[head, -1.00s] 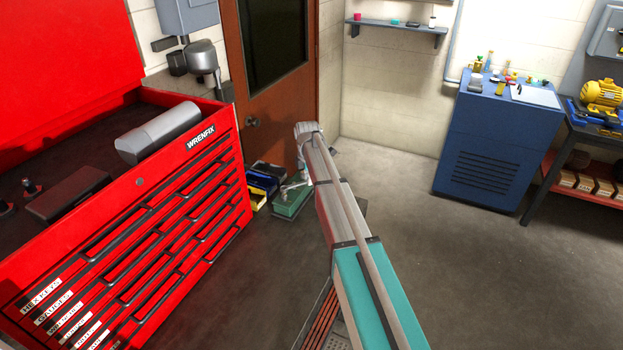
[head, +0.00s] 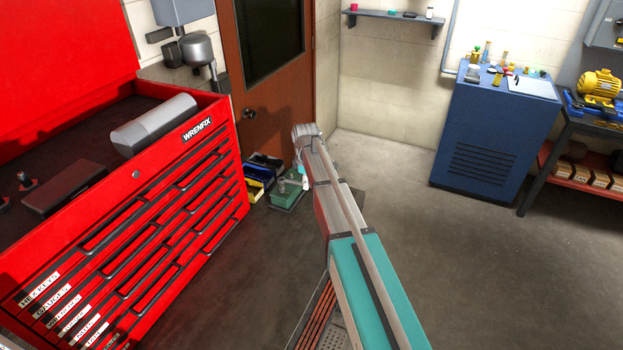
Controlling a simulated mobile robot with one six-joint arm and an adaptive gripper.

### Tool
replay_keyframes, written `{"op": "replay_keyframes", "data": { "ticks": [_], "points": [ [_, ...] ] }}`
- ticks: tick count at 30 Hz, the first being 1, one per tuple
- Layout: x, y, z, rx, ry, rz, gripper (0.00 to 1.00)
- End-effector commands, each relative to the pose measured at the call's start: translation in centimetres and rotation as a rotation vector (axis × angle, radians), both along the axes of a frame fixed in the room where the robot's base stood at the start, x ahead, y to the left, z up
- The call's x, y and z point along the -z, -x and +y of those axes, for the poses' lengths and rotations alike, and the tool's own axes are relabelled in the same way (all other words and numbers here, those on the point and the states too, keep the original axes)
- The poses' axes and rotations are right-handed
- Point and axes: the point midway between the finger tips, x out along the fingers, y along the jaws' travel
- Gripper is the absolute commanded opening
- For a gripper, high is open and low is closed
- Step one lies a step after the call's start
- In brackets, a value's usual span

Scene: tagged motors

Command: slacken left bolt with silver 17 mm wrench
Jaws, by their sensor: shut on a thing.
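My arm (head: 345,235) reaches up from the bottom of the head view to a grey joint near the door. My gripper is not visible; the arm seems to hide it, so I cannot see what it holds. No silver wrench can be made out. A yellow motor (head: 600,85) sits on the workbench at the far right, well away from my arm. It is too small to make out any bolt or tag on it.
A red tool chest (head: 150,215) with labelled drawers stands close on the left. Small bins (head: 262,172) and a green box (head: 288,193) lie on the floor before the brown door (head: 270,115). A blue cabinet (head: 495,140) stands back right. The floor (head: 450,270) is clear at right.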

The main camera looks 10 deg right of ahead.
Motion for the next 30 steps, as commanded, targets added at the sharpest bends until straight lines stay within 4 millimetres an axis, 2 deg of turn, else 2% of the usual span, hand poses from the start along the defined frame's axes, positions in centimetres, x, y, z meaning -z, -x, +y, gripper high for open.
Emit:
{"op": "replay_keyframes", "data": {
  "ticks": [10,30],
  "points": [
    [-0.01,1.17,0.77,0.143,0.000,0.000,0.00],
    [0.06,1.21,0.89,0.154,0.000,0.000,0.00]
  ]
}}
